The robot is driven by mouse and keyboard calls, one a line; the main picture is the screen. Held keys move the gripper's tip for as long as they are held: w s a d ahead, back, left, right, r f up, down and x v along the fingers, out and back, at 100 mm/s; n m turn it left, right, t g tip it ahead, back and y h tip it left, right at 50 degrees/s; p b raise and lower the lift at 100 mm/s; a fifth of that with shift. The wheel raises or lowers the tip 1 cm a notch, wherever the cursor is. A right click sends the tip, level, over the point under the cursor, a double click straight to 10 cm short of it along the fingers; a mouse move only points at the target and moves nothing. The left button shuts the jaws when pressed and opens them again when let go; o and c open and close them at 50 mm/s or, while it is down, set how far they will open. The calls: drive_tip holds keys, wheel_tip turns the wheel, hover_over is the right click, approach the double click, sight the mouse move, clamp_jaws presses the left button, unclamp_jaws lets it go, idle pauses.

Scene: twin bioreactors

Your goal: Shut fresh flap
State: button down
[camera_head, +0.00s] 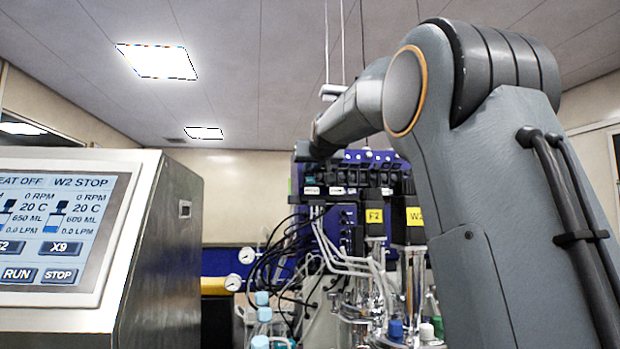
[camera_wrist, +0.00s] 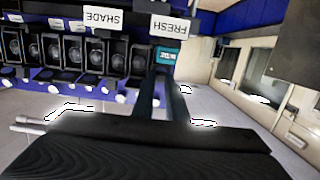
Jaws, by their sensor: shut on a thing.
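In the wrist view, which looks upside down, the white FRESH label (camera_wrist: 170,27) hangs at top centre, above a small teal panel (camera_wrist: 167,57). My gripper (camera_wrist: 166,76) reaches up to just below this label, its two dark fingers close together. It is shut on what appears to be the dark fresh flap, mostly hidden by the fingers. How far the flap stands open cannot be told. In the head view my arm reaches to the blue pump unit (camera_head: 345,214), and my gripper is hidden there.
A SHADE label (camera_wrist: 103,20) and a row of dark pump heads (camera_wrist: 115,58) are left of my fingers in the wrist view. In the head view, tubes, bottles (camera_head: 262,315) and vessels crowd below the unit. A control screen (camera_head: 62,240) stands at left.

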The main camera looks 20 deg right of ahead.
drive_tip(key=shift+f+t+b, duration=0.25)
drive_tip(key=shift+t+b, duration=0.25)
drive_tip(key=shift+b, duration=1.35)
drive_tip(key=shift+t+b, duration=0.3)
drive_tip(key=shift+b, duration=0.45)
drive_tip(key=shift+r, duration=0.1)
drive_tip(key=c, duration=1.8)
unclamp_jaws()
drive_tip(key=shift+o, duration=0.2)
drive_tip(key=s+a+b, duration=0.1)
drive_tip(key=s+b, duration=0.1)
drive_tip(key=s, duration=0.5)
drive_tip(key=shift+s+a+b, duration=0.3)
drive_tip(key=shift+b, duration=0.1)
drive_tip(key=shift+d+h, duration=0.1)
drive_tip(key=shift+h, duration=0.2)
